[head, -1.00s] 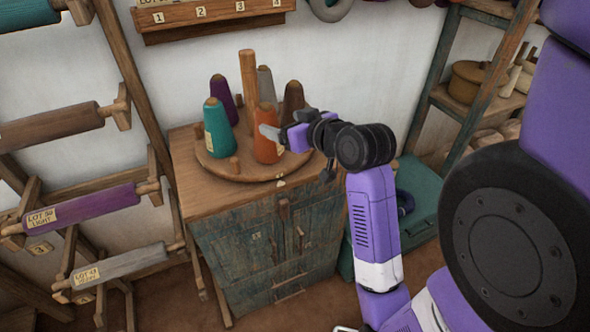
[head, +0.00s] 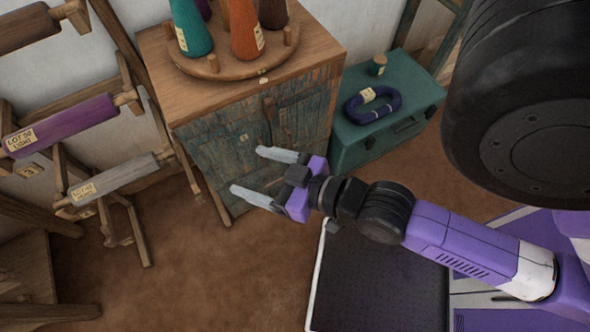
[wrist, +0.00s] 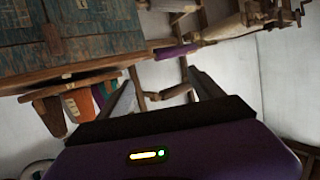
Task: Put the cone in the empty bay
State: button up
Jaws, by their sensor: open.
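Several yarn cones stand upright on a round wooden turntable (head: 222,69) on top of a cabinet: a teal cone (head: 192,30), an orange cone (head: 244,32), a brown cone (head: 273,12) and a purple one cut off at the top edge. My gripper (head: 248,171) is open and empty, in front of the cabinet and below its top, apart from all cones. In the wrist view, the jaws (wrist: 160,88) are open with nothing between them; the orange cone (wrist: 80,104) shows upside down at left. I cannot tell which bay is empty.
The worn blue-green cabinet (head: 222,150) stands close beyond my fingers. A teal chest (head: 355,140) at its right holds a navy yarn coil (head: 372,106) and a small spool (head: 377,65). A rack with purple (head: 62,127) and grey rollers stands left. Brown floor is clear below.

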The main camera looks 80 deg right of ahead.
jog(key=s+a+r+n+y, duration=0.2)
jog(key=s+a+n+y, duration=0.1)
jog(key=s+a, duration=0.3)
jog(key=s, duration=0.2)
jog(key=shift+s+a+t, duration=0.3)
jog(key=shift+t, duration=0.1)
dwell(0.7)
